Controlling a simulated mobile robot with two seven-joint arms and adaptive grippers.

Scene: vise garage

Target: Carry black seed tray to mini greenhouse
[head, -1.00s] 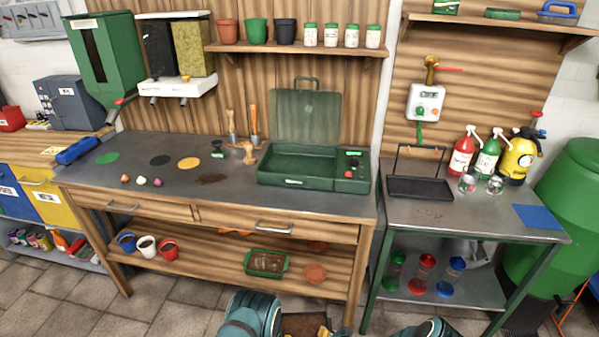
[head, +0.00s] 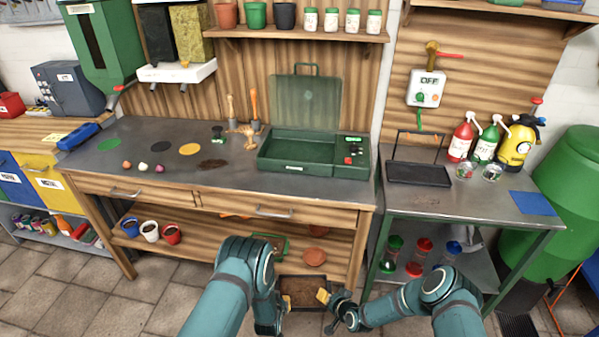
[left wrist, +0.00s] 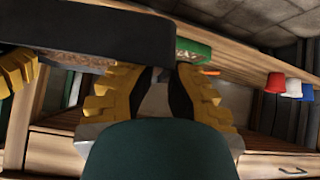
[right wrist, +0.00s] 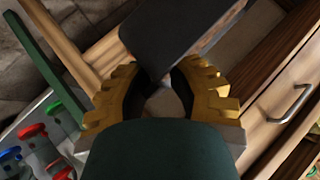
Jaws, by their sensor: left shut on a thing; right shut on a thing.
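The black seed tray (head: 301,283), filled with brown soil, is held level between my two grippers in front of the wooden bench. My left gripper (head: 284,302) is shut on its left side, and my right gripper (head: 326,298) is shut on its right side. The tray's dark wall shows in the left wrist view (left wrist: 95,32) and the right wrist view (right wrist: 170,38). The mini greenhouse (head: 300,167), a green base with a raised clear lid (head: 305,103), stands on the bench above and beyond the tray.
Pots and a green container (head: 277,243) sit on the bench's lower shelf, the container partly hidden by my left arm. At right, a metal table (head: 440,203) holds another black tray (head: 418,173) and spray bottles. Small items lie left of the greenhouse.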

